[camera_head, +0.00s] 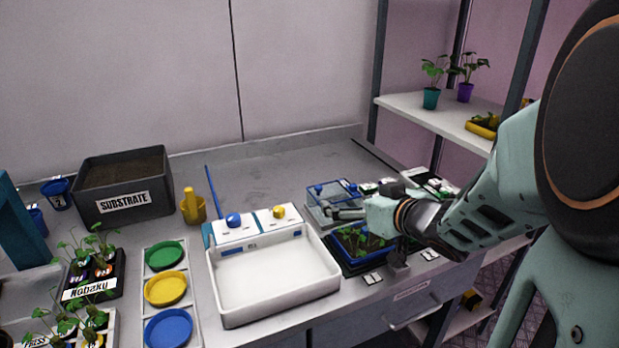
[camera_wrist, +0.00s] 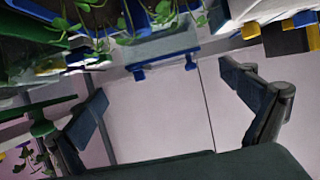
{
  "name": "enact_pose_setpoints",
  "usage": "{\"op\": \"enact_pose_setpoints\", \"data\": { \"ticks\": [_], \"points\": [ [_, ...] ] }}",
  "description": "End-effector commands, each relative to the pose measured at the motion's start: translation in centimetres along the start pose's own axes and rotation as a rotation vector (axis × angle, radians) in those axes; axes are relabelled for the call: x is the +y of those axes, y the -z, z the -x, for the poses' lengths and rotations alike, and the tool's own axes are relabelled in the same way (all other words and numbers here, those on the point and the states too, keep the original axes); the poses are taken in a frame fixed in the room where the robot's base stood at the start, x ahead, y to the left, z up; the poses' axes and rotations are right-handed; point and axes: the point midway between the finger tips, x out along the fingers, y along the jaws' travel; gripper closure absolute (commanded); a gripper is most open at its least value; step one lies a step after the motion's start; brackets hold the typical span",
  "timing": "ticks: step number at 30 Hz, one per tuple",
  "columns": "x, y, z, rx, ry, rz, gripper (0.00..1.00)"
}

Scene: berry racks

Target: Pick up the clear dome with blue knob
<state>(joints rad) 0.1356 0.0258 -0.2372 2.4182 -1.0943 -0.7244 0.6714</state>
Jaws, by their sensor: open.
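The clear dome (camera_head: 328,196) is a see-through, blue-tinted cover with small blue knobs on top. It sits on the bench right of the white basin, behind my gripper. My gripper (camera_head: 340,213) reaches in from the right, just in front of the dome and partly over it, hiding its front right part. In the wrist view, blue knob-like parts and an edge (camera_wrist: 165,65) show beyond the fingers; I cannot tell whether they belong to the dome. The fingers (camera_wrist: 163,90) are spread wide with nothing between them.
A planted blue tray (camera_head: 352,240) lies below my gripper. The white basin (camera_head: 275,275) stands to the left, with white boxes bearing blue and yellow knobs behind it. A dark SUBSTRATE box (camera_head: 125,200) is farther left. A shelf (camera_head: 440,115) with potted plants stands at the right.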

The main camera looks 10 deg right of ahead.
Motion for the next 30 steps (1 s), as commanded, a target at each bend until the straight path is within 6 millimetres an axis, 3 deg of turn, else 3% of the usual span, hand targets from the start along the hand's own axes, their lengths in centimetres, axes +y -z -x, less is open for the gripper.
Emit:
{"op": "enact_pose_setpoints", "data": {
  "ticks": [6,14,21,30],
  "points": [
    [-0.1,-0.4,-3.7,-0.003,0.003,0.002,0.02],
    [-0.3,-0.3,-5.8,-0.002,0.001,0.002,0.02],
    [-0.7,-0.5,-9.4,-0.002,0.001,0.002,0.02],
    [-0.7,-0.3,-10.2,-0.001,-0.001,0.001,0.02]
  ]
}}
